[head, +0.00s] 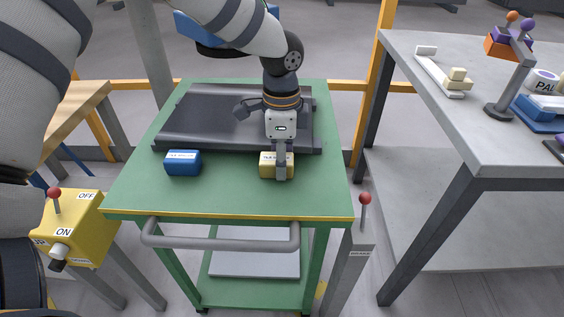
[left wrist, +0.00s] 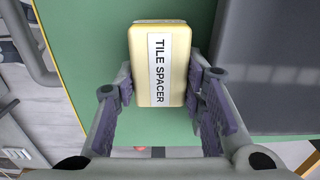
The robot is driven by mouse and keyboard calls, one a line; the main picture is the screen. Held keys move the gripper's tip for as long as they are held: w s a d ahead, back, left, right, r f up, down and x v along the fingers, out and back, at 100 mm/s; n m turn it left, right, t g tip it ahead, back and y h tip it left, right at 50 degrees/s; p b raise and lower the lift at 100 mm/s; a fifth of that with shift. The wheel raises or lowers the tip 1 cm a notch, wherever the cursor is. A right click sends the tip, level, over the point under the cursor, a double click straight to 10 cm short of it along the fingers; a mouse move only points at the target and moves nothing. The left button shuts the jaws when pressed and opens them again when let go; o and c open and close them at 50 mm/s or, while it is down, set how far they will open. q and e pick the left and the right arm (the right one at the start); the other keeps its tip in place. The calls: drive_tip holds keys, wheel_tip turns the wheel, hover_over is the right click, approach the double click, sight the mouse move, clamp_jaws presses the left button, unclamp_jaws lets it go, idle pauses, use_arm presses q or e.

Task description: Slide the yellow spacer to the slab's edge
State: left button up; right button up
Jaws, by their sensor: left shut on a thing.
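The yellow spacer (head: 267,168) stands on the green top of the cart (head: 225,195), just in front of the dark grey slab (head: 190,125). In the left wrist view, the spacer (left wrist: 160,65) shows its white "TILE SPACER" label. My left gripper (head: 281,165) reaches down over it and is shut on it, one finger along each side. In that view, a strip of green and one finger lie between the spacer and the slab (left wrist: 275,70), so they are apart. My right gripper is not in view.
A blue labelled block (head: 183,162) stands left of the spacer, near the slab's front edge. The green top between them is clear. A grey handle (head: 220,238) runs along the cart's front. A grey table (head: 480,75) stands to the right.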

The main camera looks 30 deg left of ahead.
use_arm(q)
drive_tip(key=shift+w+a, duration=0.1)
drive_tip(key=shift+w, duration=0.05)
drive_tip(key=o, duration=1.2)
drive_tip(key=shift+o, duration=0.2)
wheel_tip(320, 180, up, 12)
